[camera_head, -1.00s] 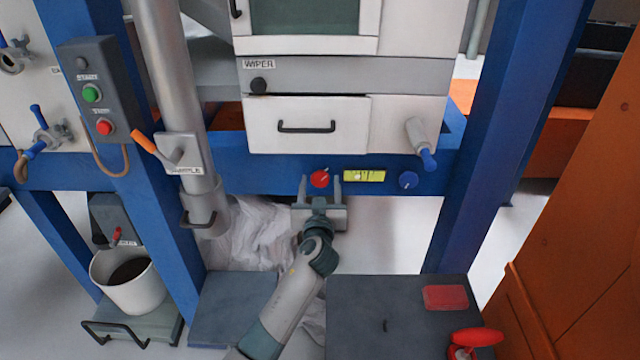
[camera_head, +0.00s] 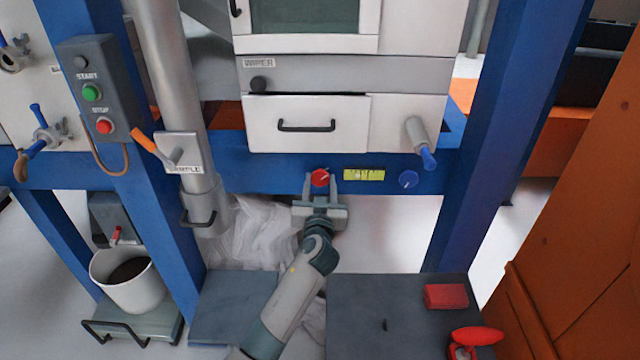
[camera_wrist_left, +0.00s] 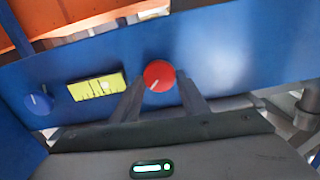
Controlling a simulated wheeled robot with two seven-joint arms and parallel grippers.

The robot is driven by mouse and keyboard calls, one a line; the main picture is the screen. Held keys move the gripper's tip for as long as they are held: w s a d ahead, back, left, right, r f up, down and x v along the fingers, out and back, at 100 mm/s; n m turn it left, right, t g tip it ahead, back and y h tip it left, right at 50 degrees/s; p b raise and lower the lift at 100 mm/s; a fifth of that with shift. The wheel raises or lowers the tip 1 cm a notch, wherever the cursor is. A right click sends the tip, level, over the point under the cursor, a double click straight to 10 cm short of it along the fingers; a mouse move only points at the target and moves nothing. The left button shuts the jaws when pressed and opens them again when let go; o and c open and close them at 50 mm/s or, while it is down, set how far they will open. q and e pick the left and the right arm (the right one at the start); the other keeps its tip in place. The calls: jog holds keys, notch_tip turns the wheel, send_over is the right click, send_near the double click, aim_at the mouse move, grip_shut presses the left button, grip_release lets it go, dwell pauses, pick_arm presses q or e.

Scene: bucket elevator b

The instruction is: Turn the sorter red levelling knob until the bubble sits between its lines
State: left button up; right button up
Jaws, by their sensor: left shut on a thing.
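The red levelling knob (camera_head: 320,177) is on the blue beam (camera_head: 270,172), below the white drawer, with a pale pointer line on its face. It also shows in the left wrist view (camera_wrist_left: 158,76). My left gripper (camera_head: 320,181) reaches up from below and is shut on the knob, one finger on each side. The yellow-green bubble level (camera_head: 364,175) is just right of the knob; in the left wrist view the level (camera_wrist_left: 96,88) shows dark lines, but the bubble is too small to place surely. My right gripper is not in view.
A blue knob (camera_head: 409,179) is right of the level. The white drawer (camera_head: 306,124) and a blue-tipped valve (camera_head: 421,145) are above. A grey pipe (camera_head: 178,80) is at left. A red block (camera_head: 445,297) lies on a dark platform (camera_head: 385,310) below.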

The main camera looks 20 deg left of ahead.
pick_arm(q)
jog(key=m, duration=0.4)
jog(key=shift+d+m, duration=0.1)
jog(key=shift+m, duration=0.2)
jog(key=m, duration=0.2)
jog(key=shift+m+p, duration=0.4)
jog(key=m, duration=0.2)
jog(key=shift+d+f+m+p, duration=0.1)
jog(key=shift+m+p, duration=0.5)
jog(key=shift+m, duration=0.9)
jog(key=shift+f+m, duration=0.1)
jog(key=shift+m, duration=0.7)
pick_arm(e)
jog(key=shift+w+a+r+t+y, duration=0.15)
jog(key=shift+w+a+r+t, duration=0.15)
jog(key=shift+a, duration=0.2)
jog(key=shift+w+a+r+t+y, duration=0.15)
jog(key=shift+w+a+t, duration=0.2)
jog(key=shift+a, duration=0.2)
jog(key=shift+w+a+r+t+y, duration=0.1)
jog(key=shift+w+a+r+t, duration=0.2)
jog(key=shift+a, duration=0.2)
